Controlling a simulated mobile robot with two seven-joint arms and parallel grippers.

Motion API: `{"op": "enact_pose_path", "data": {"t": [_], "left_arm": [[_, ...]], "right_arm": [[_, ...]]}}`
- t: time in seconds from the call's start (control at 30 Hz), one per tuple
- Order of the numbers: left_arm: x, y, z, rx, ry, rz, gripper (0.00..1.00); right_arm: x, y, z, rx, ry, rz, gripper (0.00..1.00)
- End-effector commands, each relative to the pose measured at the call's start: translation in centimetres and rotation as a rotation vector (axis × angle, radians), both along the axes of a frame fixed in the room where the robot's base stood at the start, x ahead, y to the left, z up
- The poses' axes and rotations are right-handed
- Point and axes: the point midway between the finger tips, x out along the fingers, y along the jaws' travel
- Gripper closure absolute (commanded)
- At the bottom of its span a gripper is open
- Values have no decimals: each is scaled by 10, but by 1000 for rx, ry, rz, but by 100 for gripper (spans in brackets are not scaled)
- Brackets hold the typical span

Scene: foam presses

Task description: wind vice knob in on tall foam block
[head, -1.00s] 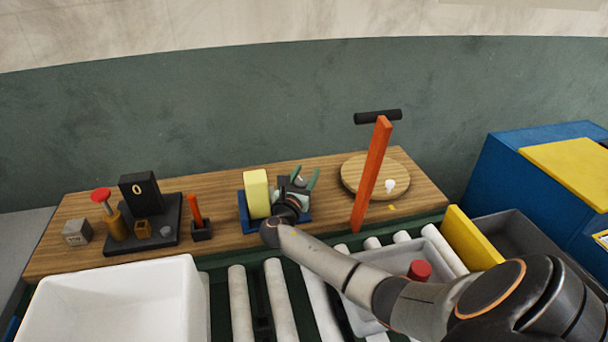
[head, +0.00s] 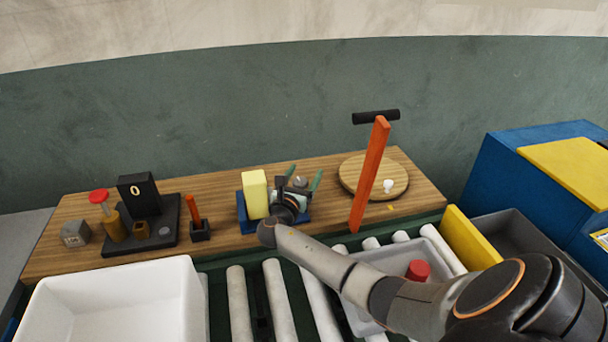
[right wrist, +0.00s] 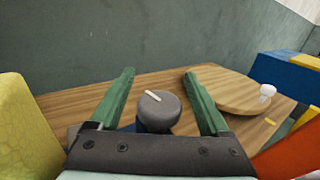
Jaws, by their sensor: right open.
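The tall pale-yellow foam block (head: 255,194) stands upright in the blue vice (head: 243,221) on the wooden bench. It also shows at the left edge of the right wrist view (right wrist: 28,130). The dark grey vice knob (right wrist: 158,110) has a white mark on top and lies between the two green fingers of my right gripper (right wrist: 157,85). In the head view the right gripper (head: 304,178) is beside the block, to its right, and the knob (head: 300,182) is partly hidden. The fingers are apart, with gaps on both sides of the knob. My left gripper is out of view.
An orange upright lever (head: 371,175) with a black handle and a round wooden board (head: 352,178) are to the right. A black stand (head: 140,195) and a small orange-handled tool (head: 194,210) are to the left. A white bin (head: 120,310) and rollers (head: 280,300) lie in front.

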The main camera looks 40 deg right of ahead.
Motion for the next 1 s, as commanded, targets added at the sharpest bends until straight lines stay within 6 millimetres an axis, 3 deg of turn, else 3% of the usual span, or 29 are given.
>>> {"op": "enact_pose_path", "data": {"t": [0.17,0.7,1.0], "left_arm": [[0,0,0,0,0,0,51],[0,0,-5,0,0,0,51],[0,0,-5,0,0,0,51]], "right_arm": [[-5,9,-1,1,0,2,20],[-53,100,-1,1,0,2,20],[-59,111,0,0,0,0,20]]}}
